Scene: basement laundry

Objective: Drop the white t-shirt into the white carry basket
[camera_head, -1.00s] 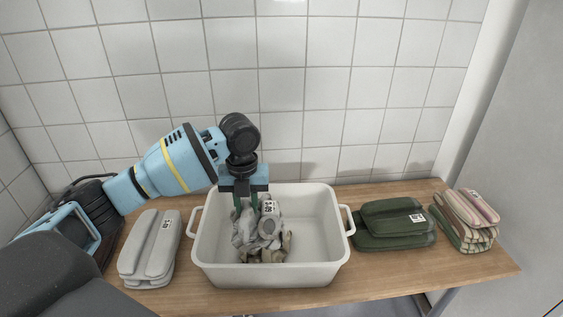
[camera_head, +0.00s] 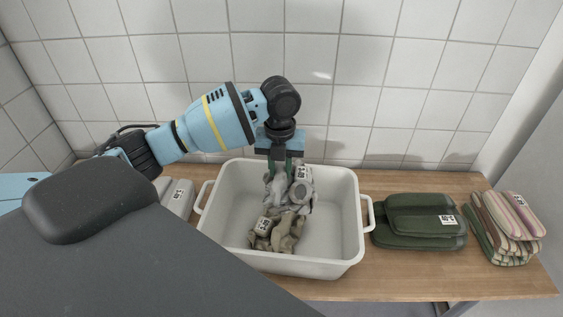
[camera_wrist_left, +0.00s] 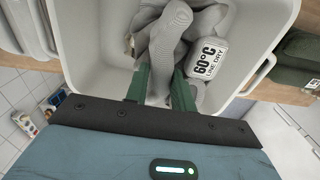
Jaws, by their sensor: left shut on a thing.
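The white carry basket (camera_head: 340,255) stands on the wooden table. My left gripper (camera_head: 281,172) reaches down at the basket's back part and is shut on a pale grey-white crumpled garment (camera_head: 300,196), seemingly the white t-shirt. The garment hangs within the basket's outline; I cannot tell whether it touches the bottom. In the left wrist view the garment (camera_wrist_left: 172,35) bunches between and beyond the green fingers, with a "60°C line dry" label beside them. A crumpled beige garment (camera_head: 288,232) lies in the basket in front of it. My right gripper is out of view.
A folded dark green stack (camera_head: 410,225) lies right of the basket, and a striped folded stack (camera_head: 508,225) farther right. A folded grey stack (camera_head: 178,195) lies left, partly hidden by my body. A tiled wall (camera_head: 400,110) stands close behind.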

